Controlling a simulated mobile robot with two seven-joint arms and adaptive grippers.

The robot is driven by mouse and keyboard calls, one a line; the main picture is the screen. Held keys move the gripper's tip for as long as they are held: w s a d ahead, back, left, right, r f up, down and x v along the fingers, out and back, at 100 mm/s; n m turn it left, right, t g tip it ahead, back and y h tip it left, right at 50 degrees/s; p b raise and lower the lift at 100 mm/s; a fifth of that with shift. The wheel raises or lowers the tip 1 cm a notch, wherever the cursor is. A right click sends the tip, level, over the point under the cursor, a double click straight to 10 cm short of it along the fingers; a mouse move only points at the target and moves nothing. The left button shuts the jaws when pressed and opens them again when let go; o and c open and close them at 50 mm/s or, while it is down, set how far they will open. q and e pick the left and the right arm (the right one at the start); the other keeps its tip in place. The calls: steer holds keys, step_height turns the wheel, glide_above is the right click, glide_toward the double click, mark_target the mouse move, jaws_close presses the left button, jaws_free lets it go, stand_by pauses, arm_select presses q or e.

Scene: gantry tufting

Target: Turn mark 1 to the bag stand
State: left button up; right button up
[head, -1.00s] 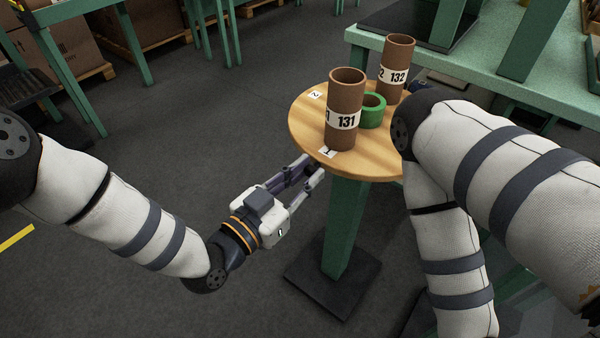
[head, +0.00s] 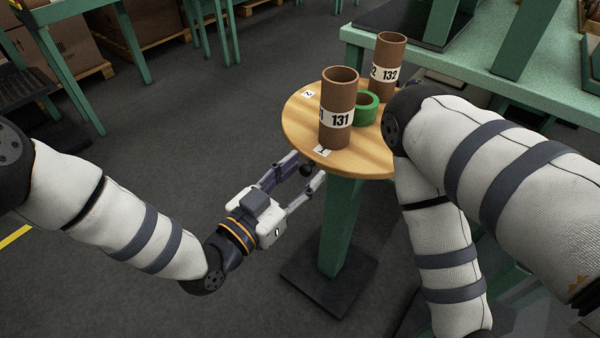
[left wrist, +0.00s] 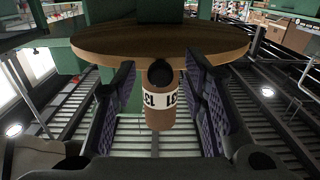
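A round wooden turntable top (head: 365,158) stands on a green post. Mark 1 (head: 322,151) is a white label at its front rim, and mark 2 (head: 308,94) is at its left rim. A dark round knob (head: 306,170) sits at the rim just below mark 1; it also shows in the left wrist view (left wrist: 160,73). My left gripper (head: 307,166) is open, its fingers apart on either side of the knob. The right gripper is out of view. I cannot tell which thing is the bag stand.
Brown tube 131 (head: 338,95) stands behind mark 1, with tube 132 (head: 386,72) farther back and a green ring (head: 366,108) between them. A green table (head: 480,68) is close behind on the right. Floor left of the turntable is clear.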

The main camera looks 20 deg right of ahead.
arm_select(q)
steer(key=v, duration=1.2)
